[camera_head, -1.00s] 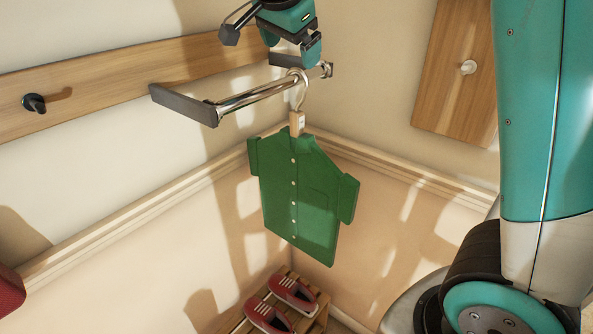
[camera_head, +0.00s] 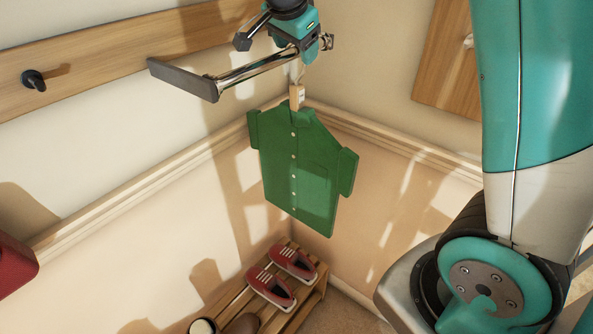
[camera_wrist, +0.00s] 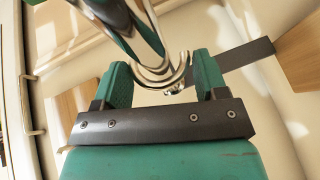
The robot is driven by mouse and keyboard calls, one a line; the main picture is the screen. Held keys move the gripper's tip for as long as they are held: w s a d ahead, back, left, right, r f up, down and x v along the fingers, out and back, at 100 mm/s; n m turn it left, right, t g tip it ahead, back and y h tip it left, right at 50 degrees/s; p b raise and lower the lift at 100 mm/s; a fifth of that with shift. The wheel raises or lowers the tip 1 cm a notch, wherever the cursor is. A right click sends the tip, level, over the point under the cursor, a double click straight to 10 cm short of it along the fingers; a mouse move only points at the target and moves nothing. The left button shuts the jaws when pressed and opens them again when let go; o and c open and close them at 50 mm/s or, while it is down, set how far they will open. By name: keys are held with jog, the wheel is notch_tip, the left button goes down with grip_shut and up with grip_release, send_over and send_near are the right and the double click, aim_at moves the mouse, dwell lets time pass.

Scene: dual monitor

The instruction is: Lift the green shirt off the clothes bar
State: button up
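The green shirt (camera_head: 297,165) hangs upright below the chrome clothes bar (camera_head: 255,72), on a hanger with a light wooden neck (camera_head: 296,97). My gripper (camera_head: 306,45) is at the bar's far right end, at the hanger's hook, and hides the hook's top in the head view. In the wrist view, my gripper's two green fingers (camera_wrist: 163,76) are apart. I see no finger closed on the hook.
A wooden wall rail with a dark peg (camera_head: 33,79) is at the left. Red shoes (camera_head: 282,277) stand on a slatted wooden rack (camera_head: 310,299) below the shirt. Another wooden board (camera_head: 447,75) is on the right wall. The air around the shirt is clear.

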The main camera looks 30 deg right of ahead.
jog(key=c, duration=0.8)
jog(key=shift+r, duration=0.15)
